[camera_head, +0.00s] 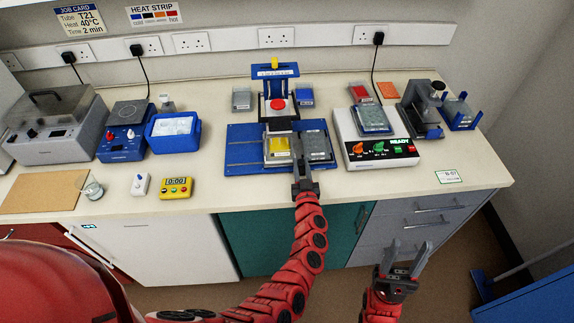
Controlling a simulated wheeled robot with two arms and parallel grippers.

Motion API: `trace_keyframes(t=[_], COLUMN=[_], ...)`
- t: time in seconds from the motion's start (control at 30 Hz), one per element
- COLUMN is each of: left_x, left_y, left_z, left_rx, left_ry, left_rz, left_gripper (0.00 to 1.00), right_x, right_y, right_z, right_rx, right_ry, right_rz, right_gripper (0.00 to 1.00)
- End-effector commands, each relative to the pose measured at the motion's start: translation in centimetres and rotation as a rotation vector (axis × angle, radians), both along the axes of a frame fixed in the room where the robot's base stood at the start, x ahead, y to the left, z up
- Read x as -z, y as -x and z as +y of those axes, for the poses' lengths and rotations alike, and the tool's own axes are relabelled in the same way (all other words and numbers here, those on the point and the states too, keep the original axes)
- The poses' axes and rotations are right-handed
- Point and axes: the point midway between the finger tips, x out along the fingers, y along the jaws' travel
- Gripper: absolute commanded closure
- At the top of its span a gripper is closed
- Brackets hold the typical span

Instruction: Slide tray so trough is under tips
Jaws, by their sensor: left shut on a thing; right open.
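The sliding tray sits on a blue base plate (238,152). It carries a yellow-topped block (279,148) on the left and a grey-topped block (317,144) on the right. Which one is the trough is too small to tell. A blue pipette stand (276,72) with a red button rises behind the tray; its tips are not clearly visible. My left gripper (297,148) reaches over the tray's front, between the two blocks, and is shut on what seems to be the tray's handle, mostly hidden by the fingers. My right gripper (405,258) is open and empty, in front of the bench.
A white heater device (348,140) with knobs stands right of the base plate. A blue ice box (173,132), a yellow timer (176,188) and a glass beaker (92,188) are on the left. Small blocks flank the stand.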

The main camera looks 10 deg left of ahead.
Motion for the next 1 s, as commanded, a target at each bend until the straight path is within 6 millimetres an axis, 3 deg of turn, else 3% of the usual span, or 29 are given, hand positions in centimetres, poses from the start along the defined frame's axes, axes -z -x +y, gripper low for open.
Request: trace_keyframes(t=[0.37, 0.4, 0.53, 1.0], left_x=[0.02, 0.01, 0.0, 0.15], left_y=[-0.07, -0.07, -0.07, 0.83], left_z=[-0.64, -0.66, -0.61, -0.91], left_rx=[0.005, 0.005, 0.004, 0.004], left_ry=[0.0, 0.001, 0.0, 0.002], left_rz=[0.001, 0.001, 0.001, -0.001], left_gripper=[1.0, 0.67, 0.44, 0.43], right_x=[-0.01, -0.02, -0.01, 0.28], right_y=[0.0, 0.0, 0.0, 0.0], right_z=[0.0, 0.0, 0.0, 0.0], right_rx=[0.0, 0.0, 0.0, 0.0], right_ry=[0.0, 0.0, 0.0, 0.0], right_rz=[0.0, 0.0, 0.0, 0.0], right_gripper=[0.5, 0.5, 0.5, 0.5])
